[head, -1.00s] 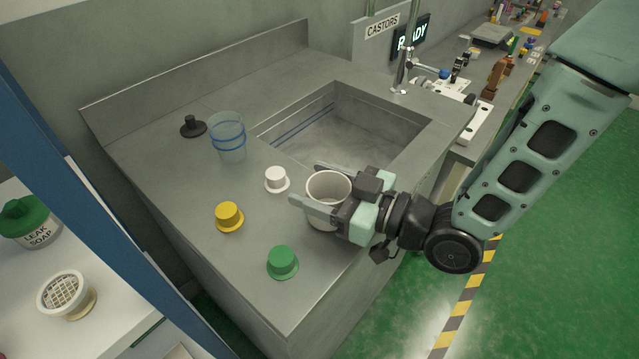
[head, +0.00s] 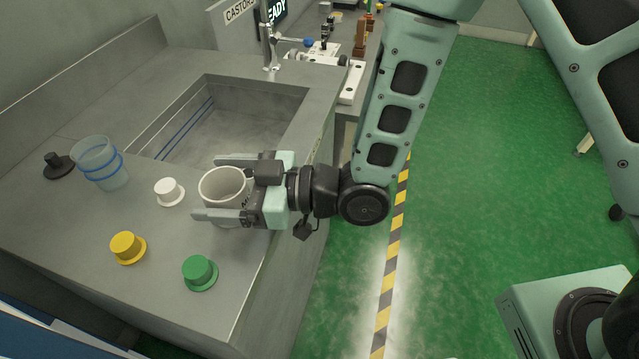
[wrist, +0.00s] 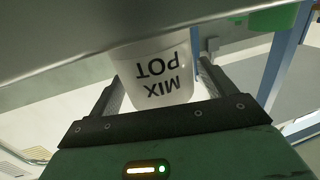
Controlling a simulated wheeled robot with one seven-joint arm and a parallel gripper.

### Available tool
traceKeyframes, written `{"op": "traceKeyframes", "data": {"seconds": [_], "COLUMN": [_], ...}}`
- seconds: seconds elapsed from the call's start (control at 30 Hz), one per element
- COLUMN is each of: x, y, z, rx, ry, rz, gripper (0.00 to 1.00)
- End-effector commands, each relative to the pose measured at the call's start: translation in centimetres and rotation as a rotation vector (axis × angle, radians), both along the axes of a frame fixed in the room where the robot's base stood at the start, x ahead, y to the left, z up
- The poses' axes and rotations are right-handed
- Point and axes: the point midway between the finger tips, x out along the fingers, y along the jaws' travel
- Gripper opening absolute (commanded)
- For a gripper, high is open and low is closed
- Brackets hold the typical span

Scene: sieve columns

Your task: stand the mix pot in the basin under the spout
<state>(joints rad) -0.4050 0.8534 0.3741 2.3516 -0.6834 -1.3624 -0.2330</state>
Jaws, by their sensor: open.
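The mix pot (head: 225,190) is a white, open-topped cup standing upright on the grey counter, near its right edge and in front of the basin. The wrist view shows its "MIX POT" label upside down (wrist: 160,80). My gripper (head: 206,188) is open, with one finger on each side of the pot. The near finger hides part of its lower wall, and whether either finger touches it is unclear. The basin (head: 235,125) is a sunken rectangular sink, empty where I can see in. A metal upright (head: 268,45), perhaps the spout, stands at its far right corner.
Left of the pot are a white knob (head: 169,191), a yellow one (head: 127,247) and a green one (head: 200,271). A clear blue-banded beaker (head: 100,163) and a dark stopper (head: 58,165) stand further left. A raised counter wall (head: 90,70) runs behind.

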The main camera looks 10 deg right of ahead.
Motion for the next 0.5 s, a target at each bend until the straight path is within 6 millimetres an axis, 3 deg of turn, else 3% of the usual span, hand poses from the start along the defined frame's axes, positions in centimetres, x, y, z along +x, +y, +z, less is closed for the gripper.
{"op": "traceKeyframes", "data": {"seconds": [0.37, 0.5], "x": [-1.7, -1.8], "y": [-8.9, -9.5], "z": [0.2, 1.0], "rx": [-0.002, -0.003], "ry": [0.003, 0.006], "rz": [-0.006, -0.001], "gripper": [0.83, 0.83]}}
